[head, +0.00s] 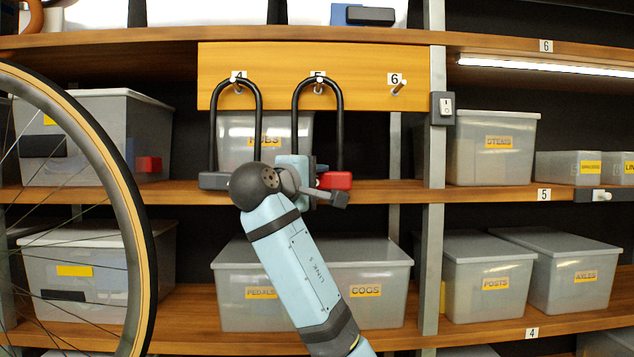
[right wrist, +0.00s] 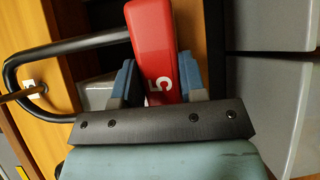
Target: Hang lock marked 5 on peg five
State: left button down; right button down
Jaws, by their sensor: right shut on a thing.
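A U-shaped lock with a black shackle and a red body (head: 338,180) hangs upright in front of peg five (head: 319,89). The top of its shackle is at the peg; I cannot tell whether it rests on it. My right gripper (head: 308,184) is shut on the red body, partly hidden by my wrist. In the right wrist view the red body (right wrist: 153,40), marked 5, sits between the two blue fingers (right wrist: 157,82). A peg (right wrist: 14,96) shows there at the shackle's bend. My left gripper is not in view.
A second lock with a grey body (head: 214,180) hangs on peg four (head: 238,89), close on the left. Peg six (head: 399,88) is empty. A bike wheel (head: 140,230) stands at the left. Lidded bins, such as the cogs bin (head: 372,312), fill the shelves around the board (head: 360,60).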

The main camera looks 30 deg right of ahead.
jog(key=shift+r, duration=0.1)
jog(key=c, duration=0.9)
grip_release()
jog(key=o, duration=0.3)
jog(key=shift+s, duration=0.1)
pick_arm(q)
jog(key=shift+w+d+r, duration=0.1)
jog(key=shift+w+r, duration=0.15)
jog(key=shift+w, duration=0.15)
